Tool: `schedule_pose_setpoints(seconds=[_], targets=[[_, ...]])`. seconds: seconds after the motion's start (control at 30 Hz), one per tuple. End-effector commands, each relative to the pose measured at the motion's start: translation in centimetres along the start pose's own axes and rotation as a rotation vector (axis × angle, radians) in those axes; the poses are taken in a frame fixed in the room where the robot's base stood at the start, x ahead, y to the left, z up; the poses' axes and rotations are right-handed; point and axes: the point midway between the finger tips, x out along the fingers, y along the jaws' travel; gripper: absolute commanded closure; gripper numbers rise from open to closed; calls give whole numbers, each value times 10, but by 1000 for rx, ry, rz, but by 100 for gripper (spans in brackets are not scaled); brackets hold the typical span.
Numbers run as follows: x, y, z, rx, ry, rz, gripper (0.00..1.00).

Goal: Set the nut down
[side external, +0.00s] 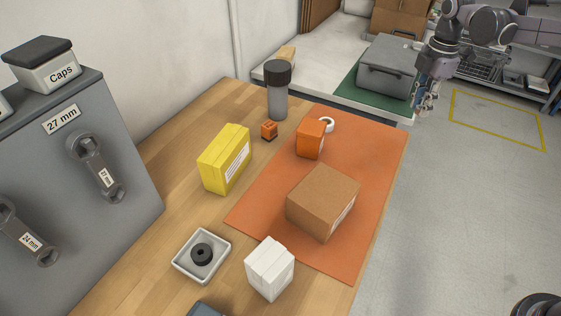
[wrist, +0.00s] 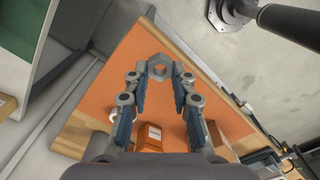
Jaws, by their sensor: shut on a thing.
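The nut (wrist: 160,60) is a grey hexagonal ring, held at the fingertips in the wrist view. My gripper (wrist: 161,71) is shut on it, with a blue-padded finger on each side. The orange mat shows below the nut in the wrist view, with a gap I cannot judge. In the side view my gripper (side external: 425,104) hangs at the upper right, past the mat's far right corner and by the corner of the white bench. The nut is too small to make out there.
The orange mat (side external: 260,205) on the wooden table carries an orange box (side external: 310,139), a white ring (side external: 327,122) and a cardboard box (side external: 322,200). A yellow box (side external: 222,160), a dark-lidded bottle (side external: 278,102), a white tray (side external: 180,265) and a white box (side external: 270,268) stand nearby. The mat's far right is clear.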

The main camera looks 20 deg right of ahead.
Motion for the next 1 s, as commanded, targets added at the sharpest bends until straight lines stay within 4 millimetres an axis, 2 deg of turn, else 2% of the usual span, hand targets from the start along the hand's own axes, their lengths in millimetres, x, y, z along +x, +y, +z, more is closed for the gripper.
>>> schedule_pose_setpoints(seconds=[0.37,0.7,1.0], targets=[[47,-42,-11,548,0,0,100],[88,-92,-20,1088,0,0,100],[109,-128,-23,1430,0,0,100]])
